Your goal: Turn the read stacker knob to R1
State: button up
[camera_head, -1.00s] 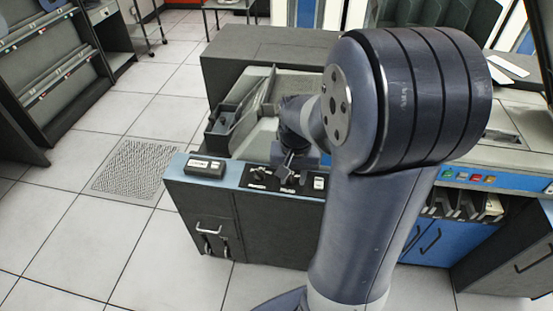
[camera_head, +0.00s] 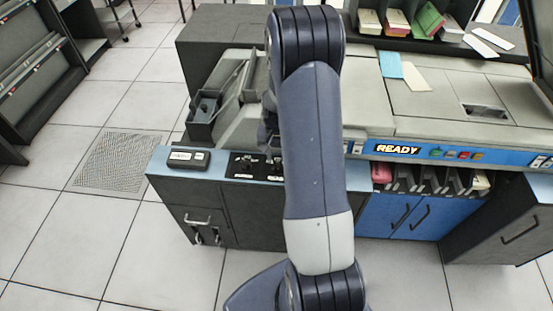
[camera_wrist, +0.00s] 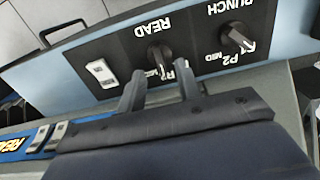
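The read stacker knob (camera_wrist: 160,55) is a dark knob with a raised bar on a black panel, under the word READ, upside down in the wrist view. Its bar points towards the lower edge of the picture. Labels there are partly hidden by a finger, so I cannot tell its exact setting. The similar punch knob (camera_wrist: 238,38) is to its right. My gripper (camera_wrist: 160,74) is open, its two fingers apart, with the read knob just beyond and between the tips. Contact is not clear. In the head view my arm hides part of the knob panel (camera_head: 247,166).
A small dark box (camera_head: 187,160) sits on the blue ledge left of the panel. A white switch (camera_wrist: 101,73) is beside the read knob. The card machine (camera_head: 440,100) has a lit READY sign.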

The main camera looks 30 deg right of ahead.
aim_at(277, 164)
jog(key=shift+f, duration=1.75)
grip_shut()
